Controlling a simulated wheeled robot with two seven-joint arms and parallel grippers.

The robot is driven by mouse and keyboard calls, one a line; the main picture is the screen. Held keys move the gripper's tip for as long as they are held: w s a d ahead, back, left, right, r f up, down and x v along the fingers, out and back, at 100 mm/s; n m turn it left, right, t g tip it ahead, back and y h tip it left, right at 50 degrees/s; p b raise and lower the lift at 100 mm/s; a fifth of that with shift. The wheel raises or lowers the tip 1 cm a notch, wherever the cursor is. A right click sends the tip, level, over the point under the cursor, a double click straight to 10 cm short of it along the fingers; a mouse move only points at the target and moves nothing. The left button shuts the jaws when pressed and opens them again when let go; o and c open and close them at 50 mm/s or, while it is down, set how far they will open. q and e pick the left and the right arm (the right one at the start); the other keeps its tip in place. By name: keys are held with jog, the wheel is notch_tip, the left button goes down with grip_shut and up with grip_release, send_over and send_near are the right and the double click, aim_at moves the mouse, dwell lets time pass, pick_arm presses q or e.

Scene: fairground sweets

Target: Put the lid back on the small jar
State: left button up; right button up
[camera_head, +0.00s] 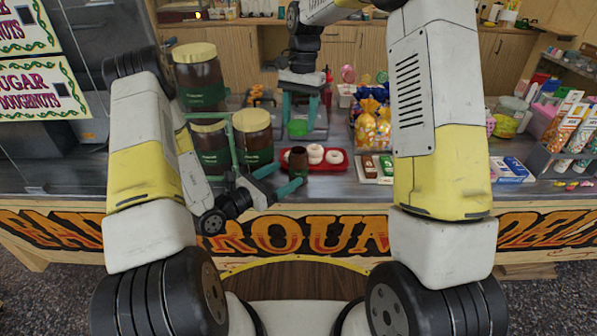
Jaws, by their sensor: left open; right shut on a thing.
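A small dark brown jar (298,160) stands near the counter's front edge, in front of a red tray, with no lid on its top. My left gripper (286,177) is open, its two teal fingers spread, with their tips close to the jar's lower part. I cannot tell whether they touch it. My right gripper (299,118) points down behind the jar in the picture. It is shut on a green lid (298,128), which appears higher in the picture than the jar and apart from it.
The red tray (342,167) with white-iced doughnuts is behind the jar. Large jars with cream lids (253,120) stand at the left. Yellow-wrapped sweets (372,130) and small boxes (372,167) stand to the right. The counter's front edge is close to my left gripper.

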pick_arm(q)
jog(key=x, duration=0.6)
jog(key=shift+w+d, duration=0.2)
jog(key=shift+w, duration=0.05)
grip_shut()
pick_arm(e)
send_over(298, 151)
jog(key=shift+w+d+f, duration=0.1)
jog(key=shift+w+f, duration=0.05)
jog(key=shift+f, duration=1.1)
jog(key=shift+w+f, duration=0.1)
jog(key=shift+f, duration=1.15)
